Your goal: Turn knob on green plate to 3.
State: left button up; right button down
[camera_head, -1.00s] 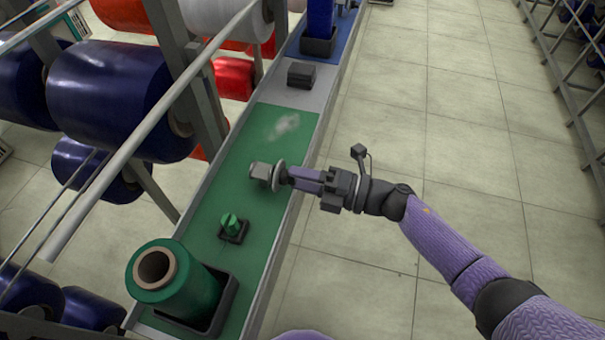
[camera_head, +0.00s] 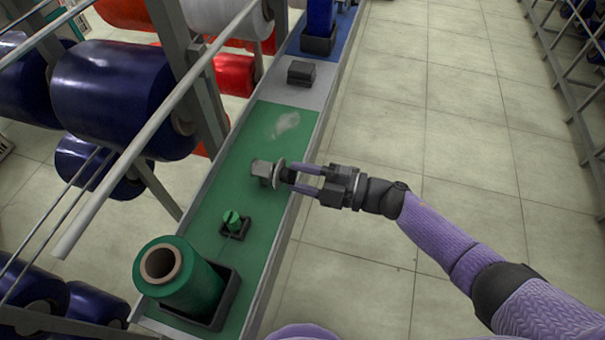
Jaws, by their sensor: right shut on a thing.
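The green plate (camera_head: 222,193) is a long strip running up the bench. A grey knob unit with a round disc (camera_head: 279,172) and a block (camera_head: 262,169) stands on it near its right edge. My right gripper (camera_head: 292,178) comes in from the right and is shut on the dark knob at the disc's right side. Its fingertips partly hide the knob. Any numbers on the dial are too small to read. My left gripper is not in view.
A green bobbin (camera_head: 192,284) stands in a dark holder at the near end of the plate. A small green spool (camera_head: 233,220) sits in a dark base between it and the knob. A dark block (camera_head: 301,73) lies on the grey section beyond.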

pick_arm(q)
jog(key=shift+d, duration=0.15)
pick_arm(e)
jog(key=shift+c, duration=1.4)
grip_release()
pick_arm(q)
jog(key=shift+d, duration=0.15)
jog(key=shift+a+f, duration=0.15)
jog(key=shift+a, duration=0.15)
pick_arm(e)
jog(key=v, duration=1)
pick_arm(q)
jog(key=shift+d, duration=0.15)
pick_arm(e)
jog(key=shift+w, duration=0.1)
